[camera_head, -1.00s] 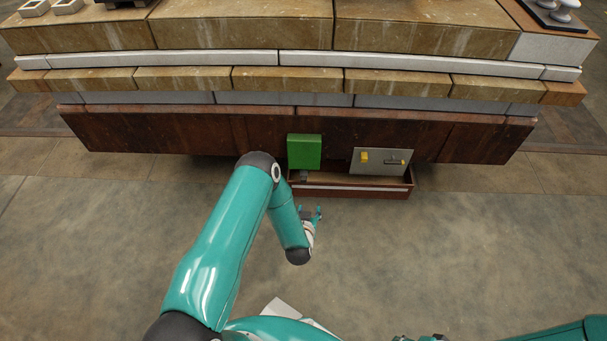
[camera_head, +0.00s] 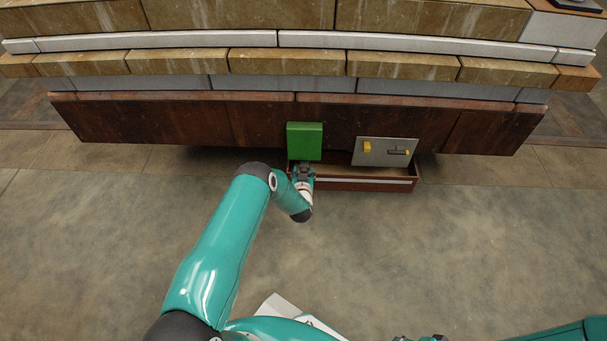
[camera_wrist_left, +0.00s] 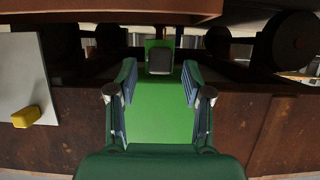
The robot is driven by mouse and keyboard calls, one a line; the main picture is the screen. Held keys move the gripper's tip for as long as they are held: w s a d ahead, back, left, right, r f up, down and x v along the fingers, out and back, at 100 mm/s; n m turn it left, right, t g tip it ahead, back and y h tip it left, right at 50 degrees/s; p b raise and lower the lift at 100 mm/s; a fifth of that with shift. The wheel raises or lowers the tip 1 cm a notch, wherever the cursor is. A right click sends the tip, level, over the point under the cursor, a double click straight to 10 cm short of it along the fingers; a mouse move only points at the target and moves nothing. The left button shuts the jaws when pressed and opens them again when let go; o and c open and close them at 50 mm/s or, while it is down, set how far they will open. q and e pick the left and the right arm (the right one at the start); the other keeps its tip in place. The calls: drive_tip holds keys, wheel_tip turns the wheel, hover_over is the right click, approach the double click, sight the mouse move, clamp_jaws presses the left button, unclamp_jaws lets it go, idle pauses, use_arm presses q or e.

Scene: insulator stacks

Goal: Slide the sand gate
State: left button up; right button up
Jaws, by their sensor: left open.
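The sand gate, as I read it, is the green plate (camera_head: 305,141) on the front of the rust-brown beam. In the left wrist view the green plate (camera_wrist_left: 160,122) runs away from me, with a dark block (camera_wrist_left: 160,60) standing at its far end. My left gripper (camera_head: 303,170) is just below the green plate in the head view. In the left wrist view its two fingers (camera_wrist_left: 159,75) are spread, one on each side of the dark block's line, with nothing between them. I cannot tell whether the fingertips reach the block.
A grey plate (camera_head: 384,152) with a yellow knob (camera_head: 367,147) and a dark handle is right of the green plate. A shallow brown tray (camera_head: 365,184) lies under both. The long rust-brown beam (camera_head: 200,125) stands behind. The floor (camera_head: 460,250) in front is clear.

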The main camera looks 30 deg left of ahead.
use_arm(q)
drive_tip(key=shift+b+x, duration=0.4)
drive_tip(key=shift+x, duration=0.85)
clamp_jaws()
